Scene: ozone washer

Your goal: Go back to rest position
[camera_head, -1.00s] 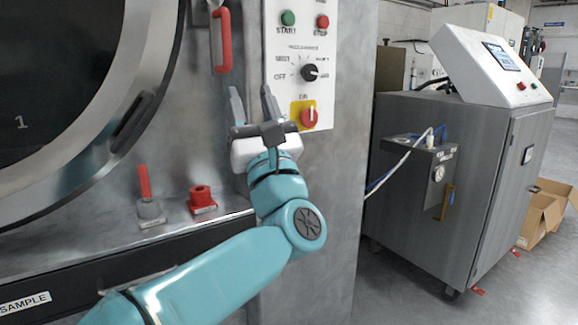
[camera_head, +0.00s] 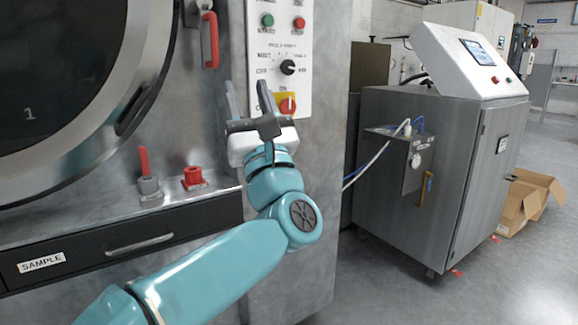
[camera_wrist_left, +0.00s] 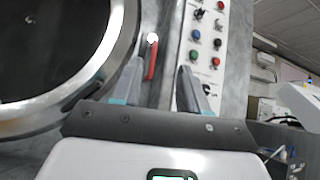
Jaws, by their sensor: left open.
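My left gripper (camera_head: 250,98) is open and empty in front of the washer's metal face, just left of and below the control panel (camera_head: 279,50). Its two fingers point up and stand apart. In the left wrist view the fingers (camera_wrist_left: 158,88) are spread, with the red handle (camera_wrist_left: 151,58) seen between them and the panel (camera_wrist_left: 208,42) to the right. Whether the fingers touch the washer cannot be told. My right gripper is not in view.
The round washer door (camera_head: 130,100) is at left. A red-handled valve (camera_head: 148,178), a red knob (camera_head: 194,178) and a drawer labelled SAMPLE (camera_head: 90,252) are below. A grey cabinet (camera_head: 450,180) and a cardboard box (camera_head: 528,200) stand right. Floor between is clear.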

